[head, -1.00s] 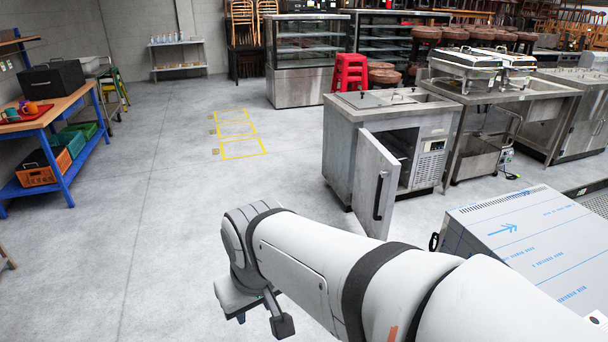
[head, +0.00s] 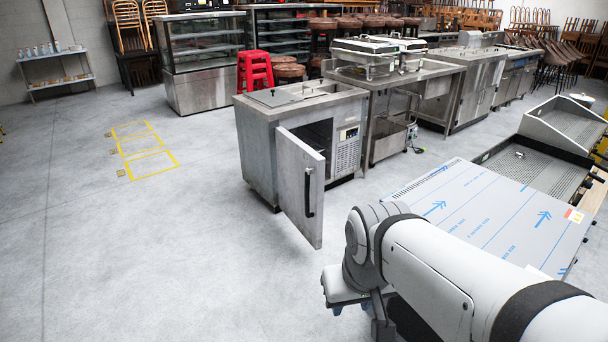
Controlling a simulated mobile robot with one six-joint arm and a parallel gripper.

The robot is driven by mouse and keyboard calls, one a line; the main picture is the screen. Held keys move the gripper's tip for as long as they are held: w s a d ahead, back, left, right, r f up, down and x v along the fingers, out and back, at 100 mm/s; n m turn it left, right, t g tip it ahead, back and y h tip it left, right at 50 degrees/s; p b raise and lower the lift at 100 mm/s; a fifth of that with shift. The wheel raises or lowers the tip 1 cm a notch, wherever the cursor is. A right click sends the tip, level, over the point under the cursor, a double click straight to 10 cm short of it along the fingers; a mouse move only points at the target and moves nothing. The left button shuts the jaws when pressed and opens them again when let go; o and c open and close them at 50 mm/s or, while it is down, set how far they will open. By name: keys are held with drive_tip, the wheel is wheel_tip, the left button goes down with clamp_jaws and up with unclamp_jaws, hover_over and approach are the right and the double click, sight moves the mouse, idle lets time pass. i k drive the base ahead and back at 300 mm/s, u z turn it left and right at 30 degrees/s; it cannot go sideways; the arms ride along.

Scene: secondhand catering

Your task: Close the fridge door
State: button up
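The fridge (head: 258,150) is a low stainless steel counter unit in the middle of the head view. Part of the dark interior shows behind the door, beside a vent and control panel. My gripper (head: 358,308) is at the lower right, in front of the fridge and apart from the door. Its fingers are mostly hidden by the arm, so its opening is unclear.
A film-wrapped steel unit (head: 490,215) stands right of the door, close behind my arm. A steel table (head: 437,70) with chafing dishes adjoins the fridge's right side. Red stools (head: 255,70) and a display case (head: 203,60) stand behind. The floor (head: 140,250) at left is clear.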

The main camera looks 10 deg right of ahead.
sight(301, 170)
drive_tip(key=z, duration=0.05)
drive_tip(key=i, duration=1)
drive_tip(key=u, duration=0.5)
drive_tip(key=k, duration=0.2)
drive_tip(key=z, duration=0.7)
drive_tip(key=i, duration=1.4)
drive_tip(key=u, duration=0.55)
drive_tip(key=i, duration=0.5)
drive_tip(key=u, duration=0.45)
